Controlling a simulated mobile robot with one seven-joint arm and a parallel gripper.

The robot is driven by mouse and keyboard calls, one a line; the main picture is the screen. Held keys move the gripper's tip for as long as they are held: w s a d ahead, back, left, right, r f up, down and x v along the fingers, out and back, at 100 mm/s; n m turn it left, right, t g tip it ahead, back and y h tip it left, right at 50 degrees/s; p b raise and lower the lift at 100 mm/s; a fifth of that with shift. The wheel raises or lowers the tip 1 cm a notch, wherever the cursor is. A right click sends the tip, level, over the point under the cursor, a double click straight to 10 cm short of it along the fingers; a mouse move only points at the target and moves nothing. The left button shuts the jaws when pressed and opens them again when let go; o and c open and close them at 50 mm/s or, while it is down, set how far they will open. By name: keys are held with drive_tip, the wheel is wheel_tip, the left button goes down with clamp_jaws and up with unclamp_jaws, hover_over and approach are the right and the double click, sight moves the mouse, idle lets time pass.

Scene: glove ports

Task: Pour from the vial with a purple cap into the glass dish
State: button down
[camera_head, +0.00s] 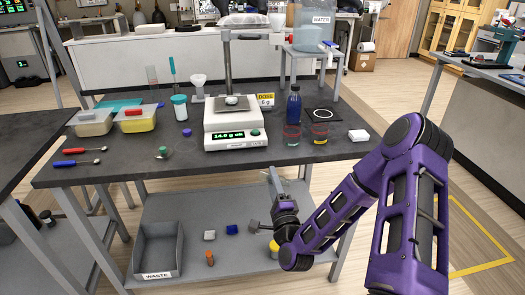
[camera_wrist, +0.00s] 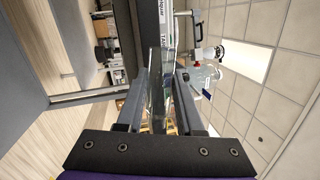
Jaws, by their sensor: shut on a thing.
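My gripper (camera_head: 273,182) is low in front of the bench's front edge, right of the balance. In the wrist view my gripper (camera_wrist: 163,110) is shut on a clear glass thing (camera_wrist: 157,85), which looks like the vial; no cap shows on it. A small purple cap (camera_head: 187,132) lies on the bench left of the balance, apart from any vial that I can make out. A small pale dish (camera_head: 231,101) sits on the pan of the balance (camera_head: 235,128); I cannot tell for certain that it is glass. The balance display reads about 14.0 g.
A blue bottle (camera_head: 294,107) and glasses with coloured bands (camera_head: 292,134) stand right of the balance. Spoons and yellow tubs (camera_head: 135,120) are at the left. A grey lower shelf (camera_head: 195,232) under the bench holds a waste bin (camera_head: 158,252) and small items.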

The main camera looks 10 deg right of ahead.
drive_tip(key=shift+m+h, duration=0.4)
drive_tip(key=shift+h, duration=0.3)
drive_tip(key=f, duration=0.1)
drive_tip(key=s+f, duration=0.1)
drive_tip(key=d+f, duration=0.1)
drive_tip(key=f, duration=0.1)
drive_tip(key=shift+s, duration=0.25)
drive_tip(key=shift+r, duration=0.15)
